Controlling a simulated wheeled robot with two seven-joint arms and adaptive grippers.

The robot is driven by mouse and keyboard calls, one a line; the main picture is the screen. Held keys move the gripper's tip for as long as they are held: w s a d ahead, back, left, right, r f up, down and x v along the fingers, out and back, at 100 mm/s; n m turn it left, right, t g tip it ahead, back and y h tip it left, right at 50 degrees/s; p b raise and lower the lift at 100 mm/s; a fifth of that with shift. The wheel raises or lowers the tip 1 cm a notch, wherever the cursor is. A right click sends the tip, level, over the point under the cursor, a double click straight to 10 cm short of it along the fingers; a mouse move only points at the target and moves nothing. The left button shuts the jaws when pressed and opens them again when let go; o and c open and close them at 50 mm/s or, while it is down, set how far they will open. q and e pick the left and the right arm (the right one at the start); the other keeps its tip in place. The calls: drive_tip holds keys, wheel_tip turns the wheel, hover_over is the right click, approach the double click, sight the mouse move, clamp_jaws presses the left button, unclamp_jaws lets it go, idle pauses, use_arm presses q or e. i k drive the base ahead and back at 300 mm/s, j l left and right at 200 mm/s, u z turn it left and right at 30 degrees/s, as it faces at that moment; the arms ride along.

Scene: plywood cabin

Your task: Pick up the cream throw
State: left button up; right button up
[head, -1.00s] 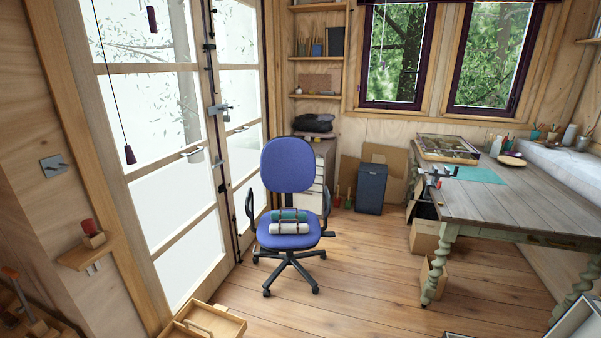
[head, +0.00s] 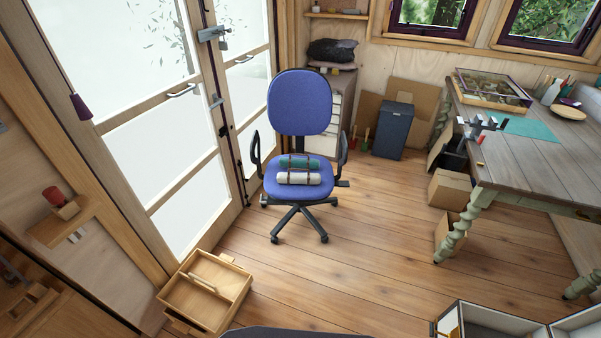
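The cream throw (head: 298,179) is a rolled bundle with dark straps. It lies on the seat of a blue office chair (head: 271,187), in front of a similar green roll (head: 299,162). The dark straps cross both rolls. The chair stands on the wooden floor near the middle of the head view, its backrest behind the rolls. Neither of my grippers shows in the head view.
An open wooden box (head: 240,284) sits on the floor at lower left. An open white-edged case (head: 480,318) lies at lower right. A wooden table (head: 545,168) stands at right, glazed doors at left. The floor in front of the chair is clear.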

sight(309, 178)
drive_tip(key=i+z, duration=0.1)
drive_tip(key=i, duration=0.45)
drive_tip(key=i+j, duration=0.1)
drive_tip(key=i, duration=0.45)
drive_tip(key=z, duration=0.05)
